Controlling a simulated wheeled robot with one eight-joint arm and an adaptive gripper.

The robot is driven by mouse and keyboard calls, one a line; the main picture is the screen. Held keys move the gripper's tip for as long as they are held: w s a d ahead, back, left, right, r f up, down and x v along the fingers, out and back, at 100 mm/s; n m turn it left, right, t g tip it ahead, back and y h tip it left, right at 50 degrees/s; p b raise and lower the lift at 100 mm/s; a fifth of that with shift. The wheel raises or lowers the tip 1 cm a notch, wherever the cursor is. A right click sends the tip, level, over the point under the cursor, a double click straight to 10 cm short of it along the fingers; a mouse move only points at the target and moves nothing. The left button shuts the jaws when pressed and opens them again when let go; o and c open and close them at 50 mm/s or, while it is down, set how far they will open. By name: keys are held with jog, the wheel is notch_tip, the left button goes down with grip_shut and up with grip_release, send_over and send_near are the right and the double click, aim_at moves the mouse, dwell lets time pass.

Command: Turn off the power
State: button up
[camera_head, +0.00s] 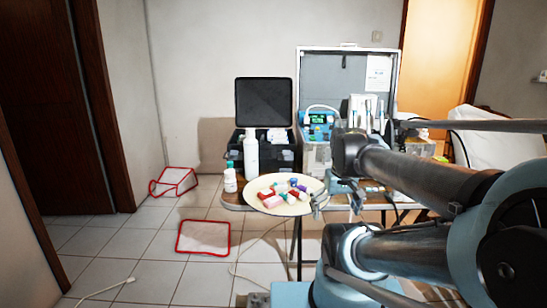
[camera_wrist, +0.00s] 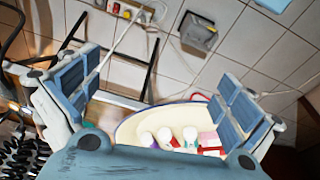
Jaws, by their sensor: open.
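A blue device (camera_head: 318,125) with a small lit display stands in the open case (camera_head: 346,62) at the back of the table in the head view. My gripper (camera_head: 337,200) is in front of the case, at the right edge of the cream plate (camera_head: 258,201). In the wrist view my gripper (camera_wrist: 157,92) has its two blue fingers wide apart with nothing between them. The plate's rim (camera_wrist: 128,128) shows below the gap. A grey box (camera_wrist: 198,31) with a cord lies beyond, on the tiles.
The plate holds several small bottles and boxes. Two red-edged pieces (camera_head: 203,237) lie on the floor, and cables run across the tiles. A wall plate (camera_head: 376,36) is behind.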

jog(key=shift+m, duration=0.6)
jog(key=s+f, duration=0.2)
jog(key=f, duration=0.1)
jog(key=shift+s+f, duration=0.2)
jog(key=shift+f, duration=0.05)
